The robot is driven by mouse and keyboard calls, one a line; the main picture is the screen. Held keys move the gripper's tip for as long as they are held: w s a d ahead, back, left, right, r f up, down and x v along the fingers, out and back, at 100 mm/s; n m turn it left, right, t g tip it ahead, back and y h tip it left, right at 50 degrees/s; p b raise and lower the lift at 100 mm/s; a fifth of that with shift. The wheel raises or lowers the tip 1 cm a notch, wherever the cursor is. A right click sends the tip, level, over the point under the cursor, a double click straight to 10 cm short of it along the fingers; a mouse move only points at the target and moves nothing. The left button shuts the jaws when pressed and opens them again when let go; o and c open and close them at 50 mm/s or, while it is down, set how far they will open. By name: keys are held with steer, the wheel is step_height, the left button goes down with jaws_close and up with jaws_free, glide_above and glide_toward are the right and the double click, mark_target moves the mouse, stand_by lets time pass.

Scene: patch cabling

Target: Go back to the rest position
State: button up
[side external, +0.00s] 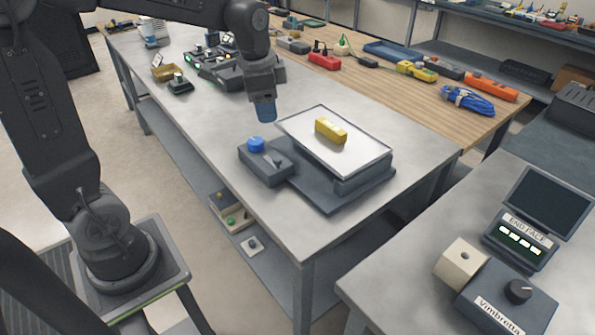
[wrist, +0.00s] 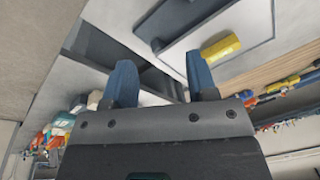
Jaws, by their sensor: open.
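My gripper (side external: 265,112) hangs above the grey table, to the left of a white-topped platform and above a blue knob. Its two blue fingers stand apart with nothing between them in the wrist view (wrist: 162,85). A yellow block (side external: 331,130) lies on the white plate (side external: 312,119) of the platform, apart from my gripper. The yellow block also shows in the wrist view (wrist: 221,49), beyond the right finger. No marker for a rest position can be made out.
A grey box with the blue knob (side external: 256,144) stands beside the platform's base (side external: 330,198). Devices (side external: 215,65) stand behind my gripper. An end-face tester (side external: 520,240) is on the table at the right. The grey table (side external: 200,125) is bare left of my gripper.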

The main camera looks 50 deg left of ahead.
steer(key=s+d+r+n+t, duration=0.1)
steer(key=s+d+n+t, duration=0.2)
steer(key=s, duration=1.2)
steer(key=d+n, duration=0.3)
steer(key=d, duration=0.2)
steer(key=shift+d+r+t, duration=0.15)
steer(key=shift+r+t, duration=0.25)
